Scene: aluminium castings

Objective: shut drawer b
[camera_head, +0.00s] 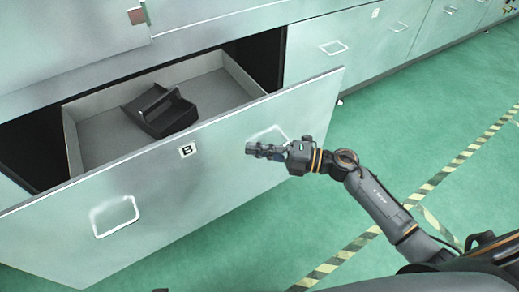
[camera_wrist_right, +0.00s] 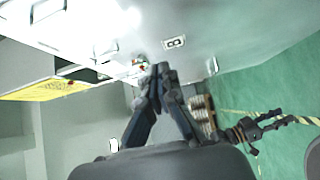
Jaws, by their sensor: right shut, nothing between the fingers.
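Drawer B (camera_head: 165,170) is pulled out of the pale green cabinet. Its front carries a "B" label (camera_head: 188,150), which also shows in the right wrist view (camera_wrist_right: 174,43). It has a left handle (camera_head: 115,216) and a right handle (camera_head: 270,133). My right gripper (camera_head: 250,150) is shut and empty, over the right part of the front just below the right handle; I cannot tell whether it touches. Its closed fingers show in the wrist view (camera_wrist_right: 160,72). A dark gripper-like shape, apparently my left gripper (camera_wrist_right: 280,122), is at the right of the wrist view.
A dark grey open holder (camera_head: 160,110) lies inside the drawer. Other closed drawers (camera_head: 340,45) continue to the right along the cabinet. The worktop or upper panel (camera_head: 70,40) overhangs at top left. Green floor (camera_head: 430,130) with yellow-black striped lines is clear on the right.

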